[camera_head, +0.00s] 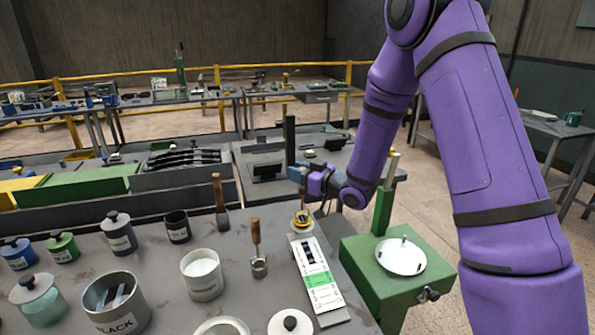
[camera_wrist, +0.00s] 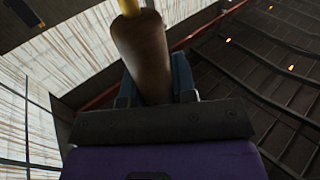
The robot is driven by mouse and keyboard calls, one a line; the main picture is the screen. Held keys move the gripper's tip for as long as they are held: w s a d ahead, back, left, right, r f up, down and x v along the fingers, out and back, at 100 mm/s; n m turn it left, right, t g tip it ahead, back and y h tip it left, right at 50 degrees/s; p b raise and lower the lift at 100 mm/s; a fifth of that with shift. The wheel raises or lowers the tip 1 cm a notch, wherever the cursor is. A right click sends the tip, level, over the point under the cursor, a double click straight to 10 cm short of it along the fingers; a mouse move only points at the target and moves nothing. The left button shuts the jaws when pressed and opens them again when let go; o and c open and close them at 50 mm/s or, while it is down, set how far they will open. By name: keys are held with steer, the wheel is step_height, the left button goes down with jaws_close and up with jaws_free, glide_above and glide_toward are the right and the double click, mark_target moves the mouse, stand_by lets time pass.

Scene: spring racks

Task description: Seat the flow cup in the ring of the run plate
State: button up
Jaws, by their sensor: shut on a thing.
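My gripper (camera_head: 298,173) is at the middle of the head view, above the far end of the run plate. Its blue fingers are shut on a brown handle that shows in the wrist view (camera_wrist: 141,50), with a yellow part beyond it. I take this for the flow cup (camera_head: 301,217), whose small brass-orange body shows below my gripper. The run plate (camera_head: 331,317) is a long pale board with a green band. The cup is at the plate's far end, where the ring appears to be. Whether it is in the ring or just above it is too small to tell.
A green stand with a round white dish (camera_head: 400,257) is close on the right. A wooden-handled dipper (camera_head: 258,267), a white-filled can (camera_head: 201,274) and several lidded pots stand left. A dark post (camera_head: 289,138) rises behind my gripper.

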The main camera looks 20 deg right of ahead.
steer(key=shift+f, duration=0.5)
steer(key=o, duration=0.9)
steer(key=shift+o, duration=0.2)
